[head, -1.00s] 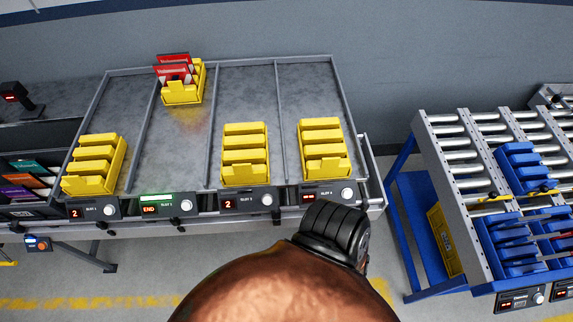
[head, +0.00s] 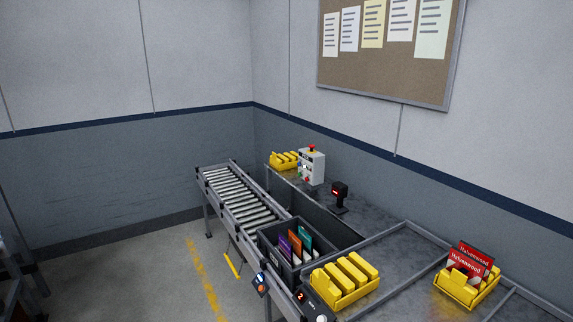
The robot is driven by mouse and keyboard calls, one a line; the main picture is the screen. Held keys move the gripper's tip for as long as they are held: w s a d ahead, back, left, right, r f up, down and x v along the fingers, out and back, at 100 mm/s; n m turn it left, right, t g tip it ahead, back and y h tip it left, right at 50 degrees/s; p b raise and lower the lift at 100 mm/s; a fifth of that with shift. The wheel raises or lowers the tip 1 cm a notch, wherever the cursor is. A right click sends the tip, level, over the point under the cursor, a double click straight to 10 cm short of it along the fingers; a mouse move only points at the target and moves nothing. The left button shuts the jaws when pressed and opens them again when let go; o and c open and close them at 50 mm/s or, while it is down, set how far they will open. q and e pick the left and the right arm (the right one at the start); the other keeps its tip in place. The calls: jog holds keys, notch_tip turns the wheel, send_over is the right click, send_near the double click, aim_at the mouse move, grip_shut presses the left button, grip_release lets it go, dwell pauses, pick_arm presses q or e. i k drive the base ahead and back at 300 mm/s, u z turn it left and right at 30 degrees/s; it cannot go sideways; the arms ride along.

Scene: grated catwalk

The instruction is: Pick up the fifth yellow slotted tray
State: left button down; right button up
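In the head view, one yellow slotted tray (head: 345,281) sits at the front of the sloped grey table, in its leftmost lane. Its slots look empty. A second yellow slotted tray (head: 468,290) stands farther right and holds red cards (head: 470,264). A third yellow slotted tray (head: 284,160) sits at the far end of the bench, beside a grey control box, and is partly hidden by it. I cannot tell which of these is the fifth. Neither of my grippers shows in this view.
A roller conveyor (head: 238,203) runs to the left of the bench. A dark bin (head: 268,243) with colored folders sits at its near end. The control box (head: 312,166) with a red button and a small black scanner (head: 339,195) stand on the bench. The floor (head: 130,265) at left is open.

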aim_at(279, 162)
jog(key=u, duration=0.2)
jog(key=i, duration=0.55)
jog(key=u, duration=0.8)
jog(key=i, duration=1.95)
jog(key=u, duration=0.45)
jog(key=i, duration=2)
jog(key=z, duration=0.9)
jog(key=i, duration=1.75)
jog(key=z, duration=1.1)
